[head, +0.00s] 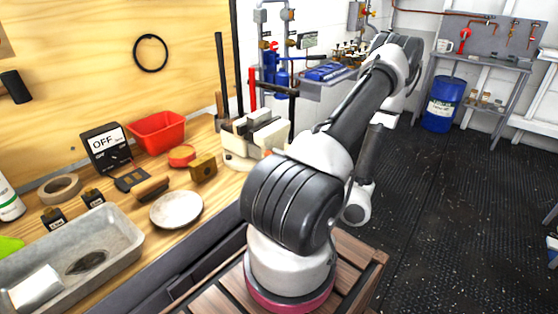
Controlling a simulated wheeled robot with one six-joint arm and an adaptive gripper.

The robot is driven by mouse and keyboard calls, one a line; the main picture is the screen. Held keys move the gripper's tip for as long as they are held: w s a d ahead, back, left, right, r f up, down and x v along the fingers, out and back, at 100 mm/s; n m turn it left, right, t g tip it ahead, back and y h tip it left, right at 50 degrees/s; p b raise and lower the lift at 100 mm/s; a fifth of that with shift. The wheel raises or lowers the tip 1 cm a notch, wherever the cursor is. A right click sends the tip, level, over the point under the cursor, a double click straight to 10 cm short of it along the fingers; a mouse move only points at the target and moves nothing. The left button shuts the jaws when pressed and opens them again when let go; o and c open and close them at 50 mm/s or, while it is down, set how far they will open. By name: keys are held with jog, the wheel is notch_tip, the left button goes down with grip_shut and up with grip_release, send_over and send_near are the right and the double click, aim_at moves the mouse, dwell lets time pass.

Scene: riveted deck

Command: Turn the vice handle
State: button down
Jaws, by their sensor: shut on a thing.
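The vice (255,134) is a pale, cream-white block with grey jaws. It sits at the right end of the wooden workbench, left of my arm, in the head view. I cannot clearly make out its handle; the right side of the vice is partly covered by my arm. My arm rises from the lower middle toward the upper right, then folds back down behind its upper link. My gripper does not show; it is out of sight behind my arm.
A blue drum (443,104) stands at the back right. The dark floor (450,220) at right is mostly clear.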

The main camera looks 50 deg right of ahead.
dwell(0.3)
jog(key=c, duration=1.5)
grip_release()
jog(key=shift+s, duration=0.1)
jog(key=shift+o, duration=0.2)
jog(key=v, duration=1.2)
jog(key=shift+r, duration=0.1)
